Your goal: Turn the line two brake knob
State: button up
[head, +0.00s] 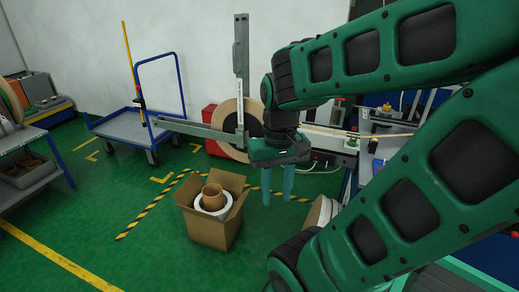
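My gripper (277,198) hangs in mid-air near the middle of the head view, fingers pointing down. Its two teal fingers are apart with nothing visible between them. A large tape reel (227,139) with a tan rim and dark middle stands behind and to the left of it. Grey bars (241,60) cross in front of the reel. I cannot make out which part is the line two brake knob. My wrist and arm hide the right side of the reel and part of the machine (330,138) behind.
An open cardboard box (208,228) with rolls in it stands on the floor left of my gripper. A blue-framed cart (135,126) is at back left. A shelf (40,170) stands at the left edge. A bench (388,128) is at the right. Green floor is clear front left.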

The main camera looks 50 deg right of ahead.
jog(key=shift+a, duration=0.3)
jog(key=shift+o, duration=1.1)
jog(key=shift+s+r, duration=0.1)
jog(key=shift+s, duration=0.1)
jog(key=w+d+f+n+g+h, duration=0.1)
jog(key=w+d+f+n+h, duration=0.4)
jog(key=w+d+f, duration=0.4)
jog(key=w+d+f+n+g+h, duration=0.2)
jog(key=w+d+f+n+h, duration=0.3)
jog(key=d, duration=0.6)
jog(key=w+f+n+t+h, duration=0.25)
jog(key=w+n+t, duration=0.25)
jog(key=w+n, duration=0.35)
jog(key=w+f+n+t+h, duration=0.2)
jog(key=w+n+t+h, duration=0.25)
jog(key=w+n, duration=0.4)
jog(key=w+d+m, duration=0.1)
jog(key=w+d, duration=0.4)
jog(key=d, duration=0.5)
jog(key=shift+d+m, duration=0.35)
jog(key=shift+m, duration=0.05)
jog(key=shift+t, duration=0.25)
